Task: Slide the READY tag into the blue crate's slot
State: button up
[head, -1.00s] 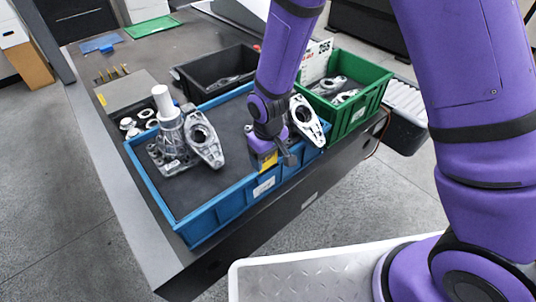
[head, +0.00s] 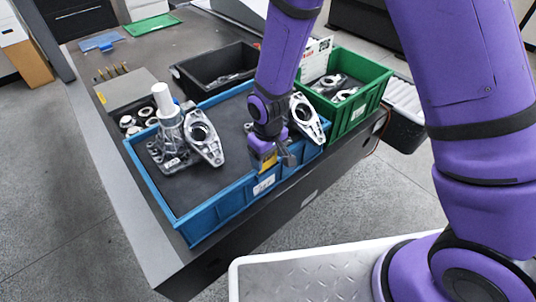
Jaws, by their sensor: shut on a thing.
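The blue crate (head: 206,204) stands on the dark table near its front edge and holds several grey metal castings. A white label (head: 263,185) sits on its front wall. My gripper (head: 268,160) points down at the crate's front wall. It is shut on a small yellow tag (head: 266,160), just above the white label. I cannot read the tag's words. The fingers hide part of the tag, and whether the tag's lower edge is inside a slot or only beside the wall cannot be told.
A green crate (head: 352,113) with metal parts stands right of the blue crate, and a black crate (head: 188,84) stands behind. A casting with a white cylinder (head: 163,100) rises from the blue crate's left part. A grey block (head: 125,92) and rings lie left.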

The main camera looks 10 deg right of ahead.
jog(key=shift+f, duration=1.2)
dwell(0.7)
jog(key=o, duration=0.9)
jog(key=shift+r, duration=0.15)
jog(key=shift+r, duration=3.35)
